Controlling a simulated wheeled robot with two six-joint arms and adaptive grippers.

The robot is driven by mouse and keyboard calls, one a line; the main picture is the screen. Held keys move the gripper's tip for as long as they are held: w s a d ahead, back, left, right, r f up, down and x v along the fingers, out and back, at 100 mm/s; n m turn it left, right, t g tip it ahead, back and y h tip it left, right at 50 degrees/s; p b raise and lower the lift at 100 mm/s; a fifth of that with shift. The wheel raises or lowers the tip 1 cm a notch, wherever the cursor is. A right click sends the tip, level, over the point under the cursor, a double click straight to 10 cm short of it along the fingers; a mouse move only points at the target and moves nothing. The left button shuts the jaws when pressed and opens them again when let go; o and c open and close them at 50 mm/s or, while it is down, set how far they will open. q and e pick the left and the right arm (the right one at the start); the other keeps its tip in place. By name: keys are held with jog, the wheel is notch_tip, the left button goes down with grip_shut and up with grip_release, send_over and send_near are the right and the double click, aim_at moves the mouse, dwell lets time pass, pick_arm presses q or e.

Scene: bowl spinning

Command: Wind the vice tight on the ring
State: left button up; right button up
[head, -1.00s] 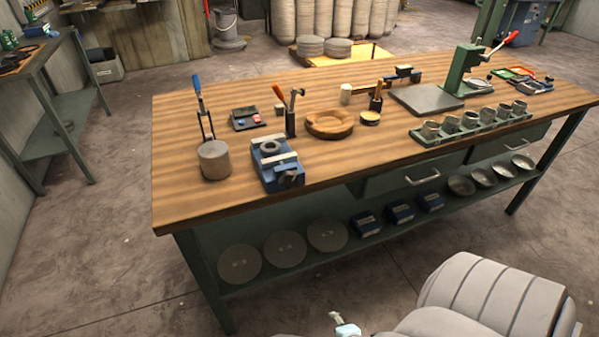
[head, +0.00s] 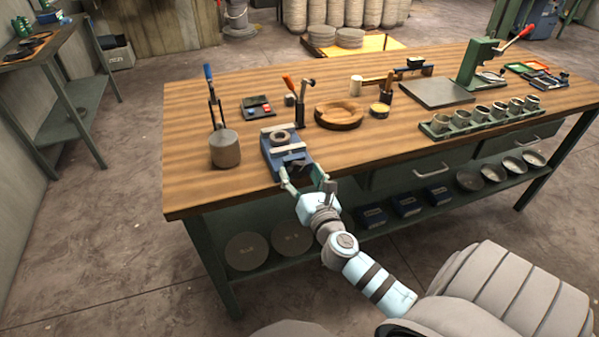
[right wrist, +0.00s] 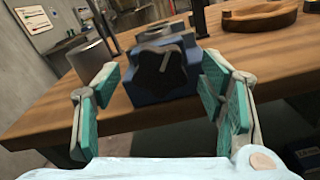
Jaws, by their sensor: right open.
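The blue vice (head: 272,161) stands at the front edge of the wooden bench, with pale jaw bars on top. The grey ring (head: 280,137) sits between the jaw bars; I cannot tell whether both touch it. In the right wrist view the vice (right wrist: 150,98) faces me with its dark star-shaped knob (right wrist: 161,74). My right gripper (head: 303,177) is open at the knob end of the vice. In the right wrist view its green-padded fingers (right wrist: 160,85) stand either side of the knob, apart from it. My left gripper is not in view.
A grey cylinder (head: 225,150) with an upright blue-handled tool stands left of the vice. A wooden bowl-like block (head: 339,116) and a red-handled tool (head: 305,95) stand behind and right. The bench front edge (head: 235,199) lies close under the gripper. A rack of cups (head: 480,119) stands farther right.

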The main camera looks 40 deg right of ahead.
jog(key=shift+w+d, duration=0.15)
jog(key=shift+w, duration=0.2)
jog(key=c, duration=1.2)
jog(key=shift+o, duration=0.2)
